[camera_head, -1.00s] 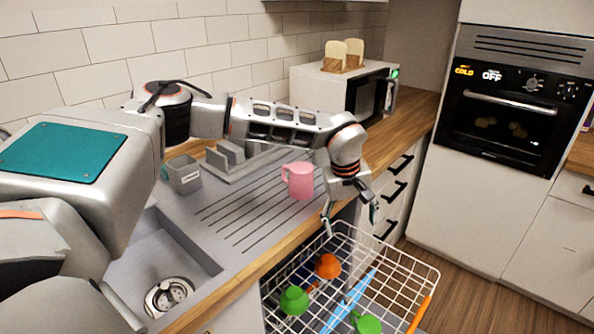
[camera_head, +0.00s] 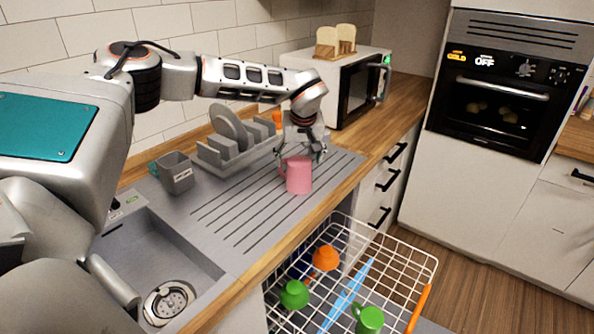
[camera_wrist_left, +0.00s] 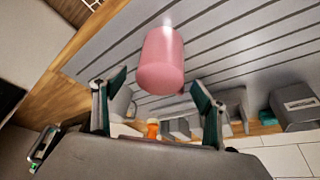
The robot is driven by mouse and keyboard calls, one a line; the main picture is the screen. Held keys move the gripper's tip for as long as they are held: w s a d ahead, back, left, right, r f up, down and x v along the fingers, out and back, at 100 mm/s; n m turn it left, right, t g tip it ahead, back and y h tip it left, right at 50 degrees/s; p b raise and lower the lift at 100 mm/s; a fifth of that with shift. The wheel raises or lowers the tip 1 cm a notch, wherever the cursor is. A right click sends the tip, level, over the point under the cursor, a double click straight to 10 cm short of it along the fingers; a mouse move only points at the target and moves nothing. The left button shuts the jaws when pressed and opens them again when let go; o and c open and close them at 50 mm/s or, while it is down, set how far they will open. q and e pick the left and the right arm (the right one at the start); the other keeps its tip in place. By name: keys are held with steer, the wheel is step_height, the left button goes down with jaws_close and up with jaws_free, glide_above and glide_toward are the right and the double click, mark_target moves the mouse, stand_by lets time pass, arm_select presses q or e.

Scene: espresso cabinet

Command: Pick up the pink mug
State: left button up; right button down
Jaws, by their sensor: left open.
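The pink mug (camera_head: 299,176) stands upright on the grey ribbed drainboard (camera_head: 262,216), with its handle to the left in the head view. My left gripper (camera_head: 305,150) is just behind and above the mug. In the left wrist view the mug (camera_wrist_left: 161,60) shows ahead of the open fingers of my left gripper (camera_wrist_left: 157,92), centred between them and apart from both. The fingers hold nothing. My right gripper does not show.
A grey dish rack (camera_head: 232,150) with a plate and a grey caddy (camera_head: 178,173) stand left of the mug. A white wire basket (camera_head: 405,250) with several coloured items is below the counter's front edge. A microwave (camera_head: 335,75) topped with toast stands behind; the sink (camera_head: 160,250) is at left.

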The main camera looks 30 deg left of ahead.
arm_select(q)
steer(key=shift+x, duration=1.4)
steer(key=shift+w+r, duration=0.1)
steer(key=c, duration=1.5)
steer(key=shift+r, duration=0.1)
